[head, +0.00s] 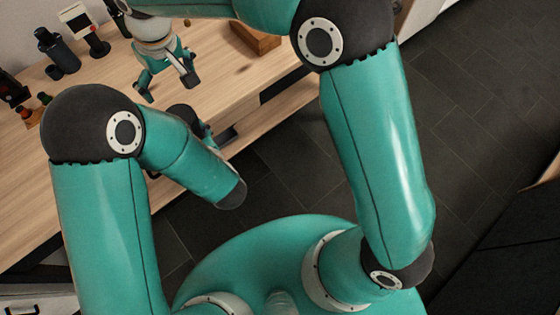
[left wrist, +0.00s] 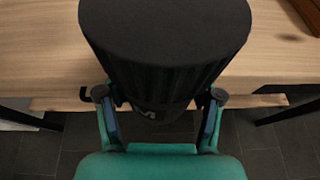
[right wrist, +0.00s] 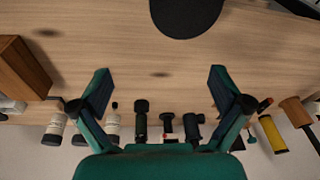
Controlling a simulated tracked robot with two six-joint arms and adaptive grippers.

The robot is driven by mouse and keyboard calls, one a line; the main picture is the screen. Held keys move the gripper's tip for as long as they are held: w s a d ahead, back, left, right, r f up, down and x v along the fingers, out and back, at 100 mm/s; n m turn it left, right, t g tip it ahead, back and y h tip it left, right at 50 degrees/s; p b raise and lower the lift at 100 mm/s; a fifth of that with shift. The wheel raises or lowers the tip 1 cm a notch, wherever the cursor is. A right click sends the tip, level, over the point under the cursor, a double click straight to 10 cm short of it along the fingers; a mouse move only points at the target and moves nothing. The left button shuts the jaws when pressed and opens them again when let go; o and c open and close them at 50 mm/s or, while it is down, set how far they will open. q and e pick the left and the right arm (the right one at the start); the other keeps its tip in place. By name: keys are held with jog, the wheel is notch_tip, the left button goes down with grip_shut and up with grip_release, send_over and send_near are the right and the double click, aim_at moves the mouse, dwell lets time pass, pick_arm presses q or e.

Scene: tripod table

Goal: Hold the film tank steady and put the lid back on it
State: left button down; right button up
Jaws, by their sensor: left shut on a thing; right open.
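The film tank (left wrist: 158,98) is black, and my left gripper (left wrist: 159,108) is shut around its body below the wide top. The lid (left wrist: 165,25), a smooth black disc with a ribbed rim, appears to sit level on the tank; I see no gap. In the head view my left forearm hides most of the tank, and a dark round top (head: 182,111) shows past it. My right gripper (head: 166,87) is open and empty above the table. In the right wrist view its fingers (right wrist: 160,72) are spread, and a black cylinder (right wrist: 186,18), probably the tank, shows at the top edge.
A wooden box (head: 256,38) stands at the table's right. Several bottles and small items (right wrist: 142,122) line the back, with a yellow cylinder (right wrist: 272,134). A large dark shape at the right wrist view's upper right is unclear. Bare table lies under my right gripper.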

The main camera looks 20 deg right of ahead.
jog(key=w+d+f+n+t+y, duration=0.1)
jog(key=d+f+t, duration=0.2)
jog(key=d, duration=0.1)
jog(key=w+d+f+n+t+y, duration=0.1)
jog(key=w+d+f+t+y, duration=0.1)
jog(key=d+f, duration=0.1)
jog(key=w+d+f+n+t+y, duration=0.1)
jog(key=d+f+t, duration=0.2)
jog(key=d, duration=0.1)
jog(key=shift+w+d+f+n+t+y, duration=0.1)
jog(key=shift+w+d+n+t+y, duration=0.2)
jog(key=s+d+f+m, duration=0.1)
jog(key=s+f, duration=0.1)
jog(key=s+f+g, duration=0.1)
jog(key=f, duration=0.2)
jog(key=s+d+f+m+h, duration=0.1)
jog(key=s+f, duration=0.1)
jog(key=shift+s+d+f+m, duration=0.3)
jog(key=shift+s+f, duration=0.05)
jog(key=s+f+m+g, duration=0.4)
jog(key=s+f, duration=0.3)
jog(key=s, duration=0.4)
jog(key=s+d+f+m+g+h, duration=0.1)
jog(key=s+f+m+g, duration=0.2)
jog(key=s+f, duration=0.4)
jog(key=s+g, duration=0.1)
jog(key=s, duration=0.2)
jog(key=shift+s+f+m+g, duration=0.3)
jog(key=shift+s+f+m, duration=0.1)
